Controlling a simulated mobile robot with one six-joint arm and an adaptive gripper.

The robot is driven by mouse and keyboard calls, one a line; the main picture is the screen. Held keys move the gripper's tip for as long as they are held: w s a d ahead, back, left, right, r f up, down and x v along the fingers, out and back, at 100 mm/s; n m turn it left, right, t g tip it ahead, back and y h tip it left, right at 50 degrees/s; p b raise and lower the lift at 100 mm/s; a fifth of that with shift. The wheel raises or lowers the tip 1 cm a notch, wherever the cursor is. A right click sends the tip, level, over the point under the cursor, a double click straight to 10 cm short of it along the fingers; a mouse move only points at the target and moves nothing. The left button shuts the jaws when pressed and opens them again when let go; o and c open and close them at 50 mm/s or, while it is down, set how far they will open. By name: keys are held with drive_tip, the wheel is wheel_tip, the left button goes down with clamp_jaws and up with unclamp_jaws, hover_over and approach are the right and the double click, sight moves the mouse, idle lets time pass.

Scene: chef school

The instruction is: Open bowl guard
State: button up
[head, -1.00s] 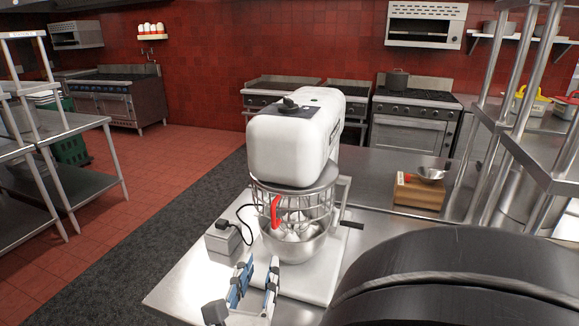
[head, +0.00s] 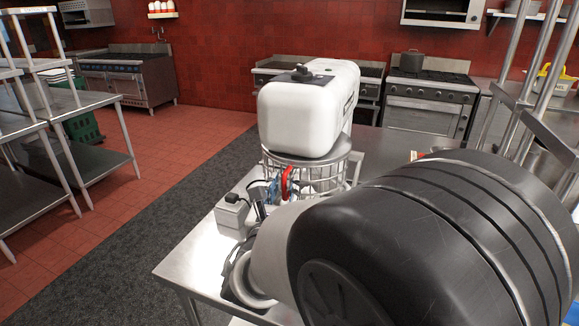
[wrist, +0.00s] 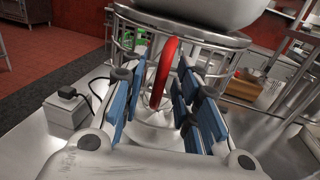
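The bowl guard (head: 325,176) is a metal wire cage under the white mixer head (head: 304,112). It also shows in the wrist view (wrist: 130,40). Its red handle (wrist: 163,72) stands at the front of the cage, and in the head view (head: 287,182) it is partly behind my arm. My gripper (wrist: 163,92) is open, with blue-padded fingers on the left and right of the red handle. The handle appears between the fingers; I cannot tell whether they touch it. The guard looks closed around the front. The mixing bowl is mostly hidden.
A small grey box with a black plug and cord (head: 232,212) sits on the steel table (head: 187,262), left of the mixer. My arm covers the table's right part in the head view. The floor aisle on the left is clear.

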drive_tip(key=shift+w+d, duration=0.1)
drive_tip(key=shift+w, duration=0.3)
clamp_jaws()
idle(0.6)
